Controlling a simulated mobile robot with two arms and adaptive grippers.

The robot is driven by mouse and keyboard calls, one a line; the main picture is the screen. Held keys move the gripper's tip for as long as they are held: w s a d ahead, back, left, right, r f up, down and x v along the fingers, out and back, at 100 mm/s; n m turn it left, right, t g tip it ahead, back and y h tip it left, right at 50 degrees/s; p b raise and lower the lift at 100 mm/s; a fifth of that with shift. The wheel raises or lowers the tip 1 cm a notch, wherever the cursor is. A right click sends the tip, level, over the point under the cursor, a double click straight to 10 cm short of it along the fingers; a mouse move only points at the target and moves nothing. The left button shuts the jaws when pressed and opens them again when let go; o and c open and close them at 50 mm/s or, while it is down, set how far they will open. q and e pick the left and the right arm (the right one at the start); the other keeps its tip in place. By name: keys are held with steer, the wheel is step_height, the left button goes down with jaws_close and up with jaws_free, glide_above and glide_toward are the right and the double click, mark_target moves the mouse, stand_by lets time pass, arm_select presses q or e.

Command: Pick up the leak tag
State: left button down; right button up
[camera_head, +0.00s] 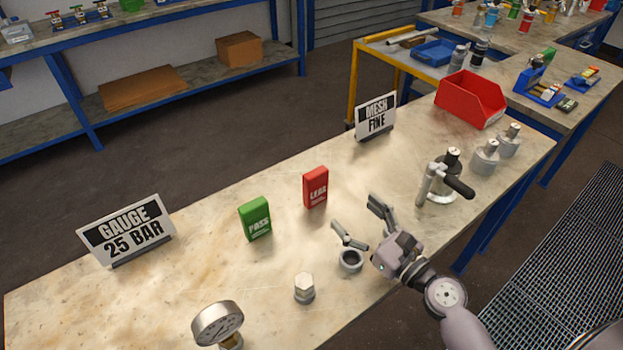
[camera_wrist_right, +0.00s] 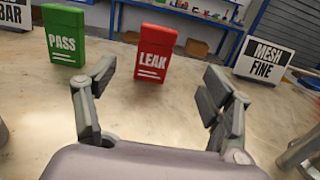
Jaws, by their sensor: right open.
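The leak tag (camera_head: 316,187) is a red upright block with white lettering, standing on the bench near its middle. In the right wrist view the leak tag (camera_wrist_right: 155,52) stands ahead, between the two fingers but beyond their tips. My right gripper (camera_head: 362,221) is open and empty above the bench, on the near side of the leak tag and apart from it. Its spread fingers also show in the right wrist view (camera_wrist_right: 158,82). The green pass tag (camera_head: 255,218) stands upright to the left of the leak tag. My left gripper is in neither view.
A ring fitting (camera_head: 350,261) and a hex plug (camera_head: 304,288) sit near the right gripper. A pressure gauge (camera_head: 217,324) is at the front. A GAUGE sign (camera_head: 128,231), a MESH sign (camera_head: 375,117), a handled vessel (camera_head: 437,190) and a red bin (camera_head: 470,99) stand around. Bench between gripper and tag is clear.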

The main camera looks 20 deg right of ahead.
mark_target(319, 183)
steer(key=x, duration=0.2)
steer(key=p+x, duration=0.1)
steer(key=shift+w+a+r, duration=0.15)
steer(key=shift+w+r, duration=0.15)
steer(key=shift+w, duration=0.1)
steer(key=x, duration=0.4)
steer(key=shift+w+f+p, duration=0.2)
steer(key=shift+f+p, duration=0.1)
steer(key=shift+p, duration=0.05)
steer(key=shift+w+a, duration=0.2)
steer(key=shift+w, duration=0.15)
steer(key=x, duration=0.5)
steer(key=shift+a+f, duration=0.2)
steer(key=shift+f, duration=0.1)
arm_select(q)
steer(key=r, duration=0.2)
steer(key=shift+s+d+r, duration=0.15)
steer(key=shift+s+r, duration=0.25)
arm_select(e)
steer(key=shift+s, duration=0.1)
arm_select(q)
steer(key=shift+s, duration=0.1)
arm_select(e)
steer(key=shift+c, duration=0.2)
steer(key=shift+c, duration=0.6)
steer(key=c, duration=0.9)
